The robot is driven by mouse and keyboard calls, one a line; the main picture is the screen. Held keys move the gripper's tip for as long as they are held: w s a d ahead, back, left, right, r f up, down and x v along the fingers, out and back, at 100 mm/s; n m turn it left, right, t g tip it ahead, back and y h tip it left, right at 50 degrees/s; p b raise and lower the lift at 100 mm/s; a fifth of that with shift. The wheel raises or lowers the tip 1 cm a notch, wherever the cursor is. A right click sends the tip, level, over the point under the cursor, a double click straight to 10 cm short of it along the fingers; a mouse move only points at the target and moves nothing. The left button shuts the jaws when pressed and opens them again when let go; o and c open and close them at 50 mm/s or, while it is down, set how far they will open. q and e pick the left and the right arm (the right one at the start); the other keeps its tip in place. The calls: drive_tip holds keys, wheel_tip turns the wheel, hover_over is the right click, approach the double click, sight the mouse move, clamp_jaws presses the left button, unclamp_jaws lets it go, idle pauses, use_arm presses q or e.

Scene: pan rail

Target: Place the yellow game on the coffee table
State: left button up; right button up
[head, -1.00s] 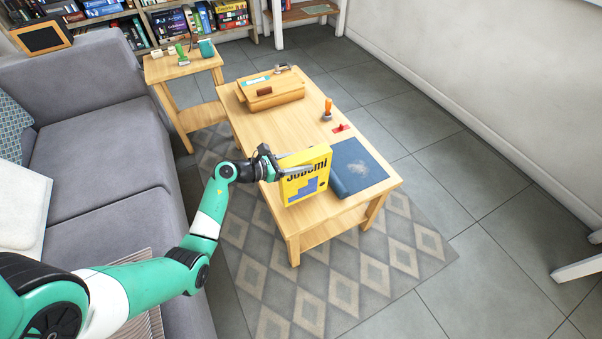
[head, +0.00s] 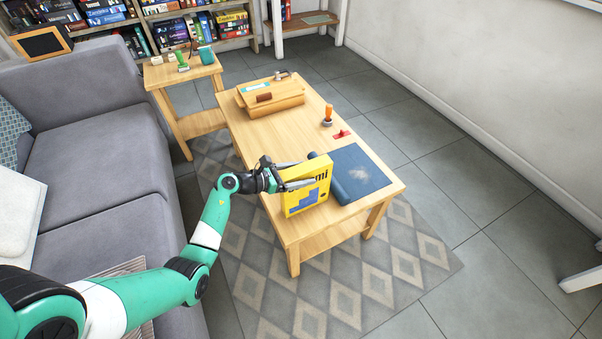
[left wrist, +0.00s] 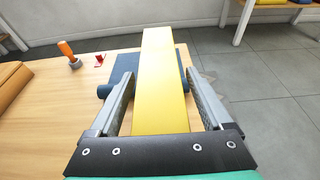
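The yellow game (head: 306,196), a box with a blue shape on its front, stands upright at the near end of the wooden coffee table (head: 318,237). My left gripper (head: 304,174) has its two fingers on either side of the box, spread apart. One finger crosses the front and covers part of the title. In the left wrist view the yellow game (left wrist: 160,85) shows as a narrow strip between the fingers, with gaps beside it, so the gripper is open around it. The box's underside is hidden. My right gripper is not in view.
A dark blue mat (head: 362,172) with a rolled edge lies just right of the box. An orange-handled stamp (head: 327,116), a small red item (head: 341,134) and a wooden case (head: 270,99) are farther back. A grey sofa (head: 100,165) stands on the left.

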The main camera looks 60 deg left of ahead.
use_arm(q)
drive_tip(key=shift+s+r+p, duration=0.25)
drive_tip(key=shift+r+p, duration=0.05)
drive_tip(key=shift+r, duration=0.05)
drive_tip(key=p+v, duration=0.4)
drive_tip(key=v, duration=0.6)
drive_tip(key=shift+s+r, duration=0.1)
drive_tip(key=shift+s, duration=0.6)
